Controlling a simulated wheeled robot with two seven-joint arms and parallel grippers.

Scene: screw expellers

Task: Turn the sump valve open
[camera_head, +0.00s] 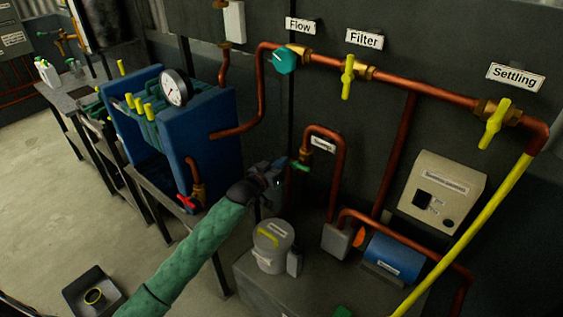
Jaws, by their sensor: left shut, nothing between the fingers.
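The sump valve is a small green handle (300,166) on a brass fitting, low on a copper pipe that bends over and down. A small white label (323,144), too small to read surely, is beside it. My left arm, in a green quilted sleeve, reaches up from the bottom. My left gripper (279,171) is shut and empty, just left of the green handle. I cannot tell whether its tips touch the handle. My right gripper is not in view.
Above run copper pipes with the Flow valve (285,61), the yellow Filter handle (347,77) and the yellow Settling handle (494,124). A white bucket (272,246) stands below the gripper. A blue filter press (205,150) with a gauge (175,88) is left.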

